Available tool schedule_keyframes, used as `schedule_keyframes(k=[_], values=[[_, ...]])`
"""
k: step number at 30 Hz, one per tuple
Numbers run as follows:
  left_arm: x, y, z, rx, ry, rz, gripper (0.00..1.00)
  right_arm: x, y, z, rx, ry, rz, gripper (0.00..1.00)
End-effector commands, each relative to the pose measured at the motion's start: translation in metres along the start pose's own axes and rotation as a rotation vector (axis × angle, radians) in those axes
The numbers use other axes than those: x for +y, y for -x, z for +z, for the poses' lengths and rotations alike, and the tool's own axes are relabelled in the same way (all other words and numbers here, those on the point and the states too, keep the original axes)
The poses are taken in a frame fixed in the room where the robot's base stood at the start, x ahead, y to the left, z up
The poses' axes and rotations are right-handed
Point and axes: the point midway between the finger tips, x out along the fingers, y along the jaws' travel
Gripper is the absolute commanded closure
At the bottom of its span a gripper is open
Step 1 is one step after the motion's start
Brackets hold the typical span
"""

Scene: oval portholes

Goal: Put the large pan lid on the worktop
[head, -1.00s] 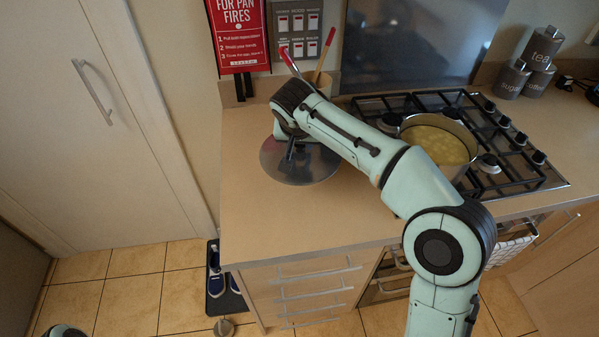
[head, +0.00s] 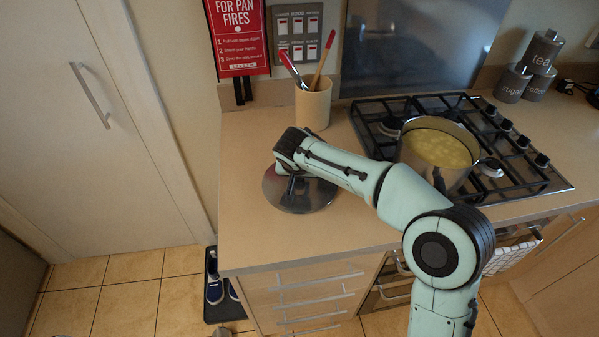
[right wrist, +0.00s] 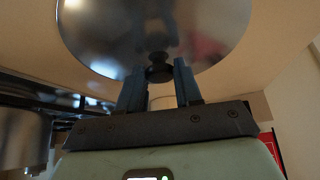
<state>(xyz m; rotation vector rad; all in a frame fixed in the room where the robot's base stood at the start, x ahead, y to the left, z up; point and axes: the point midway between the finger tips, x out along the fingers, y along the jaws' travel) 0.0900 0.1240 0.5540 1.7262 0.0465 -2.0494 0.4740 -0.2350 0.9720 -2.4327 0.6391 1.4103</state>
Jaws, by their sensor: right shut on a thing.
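The large pan lid (head: 315,196) is a shiny round metal disc over the left part of the worktop (head: 265,238). My right gripper (head: 290,184) is above the lid, shut on its dark knob (right wrist: 159,72). In the right wrist view, the two blue fingers (right wrist: 158,90) are on either side of the knob, and the lid (right wrist: 100,35) fills the upper middle. The lid looks roughly level and close to the worktop. I cannot tell whether it touches the surface. My left gripper is not in view.
A utensil pot (head: 313,105) stands behind the lid against the wall. A pan of yellowish food (head: 440,150) sits on the gas hob (head: 520,175) to the right. The worktop in front of the lid is clear. Dark canisters (head: 513,84) stand at the back right.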

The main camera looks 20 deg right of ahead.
Motion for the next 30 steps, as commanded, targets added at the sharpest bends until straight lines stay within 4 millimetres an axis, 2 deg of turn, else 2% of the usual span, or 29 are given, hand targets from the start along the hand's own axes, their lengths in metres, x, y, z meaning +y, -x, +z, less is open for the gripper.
schedule_keyframes(k=[3, 4, 6, 17, 20, 30], values=[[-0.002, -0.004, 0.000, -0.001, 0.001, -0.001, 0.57, 0.000, -0.003, 0.002, 0.002, -0.001, -0.001, 1.00], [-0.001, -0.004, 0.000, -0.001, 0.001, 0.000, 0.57, 0.000, -0.003, 0.002, -0.001, 0.000, 0.001, 0.56], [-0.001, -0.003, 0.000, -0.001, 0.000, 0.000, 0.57, 0.000, -0.003, 0.002, -0.001, 0.000, 0.001, 0.40], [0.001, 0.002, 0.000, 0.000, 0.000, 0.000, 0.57, 0.000, 0.002, -0.001, 0.000, 0.000, 0.000, 0.40], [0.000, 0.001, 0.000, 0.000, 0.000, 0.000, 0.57, -0.001, 0.014, -0.001, 0.003, 0.000, -0.002, 0.40], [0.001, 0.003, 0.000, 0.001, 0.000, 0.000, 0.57, -0.001, 0.087, -0.001, 0.003, 0.000, -0.002, 0.40]])
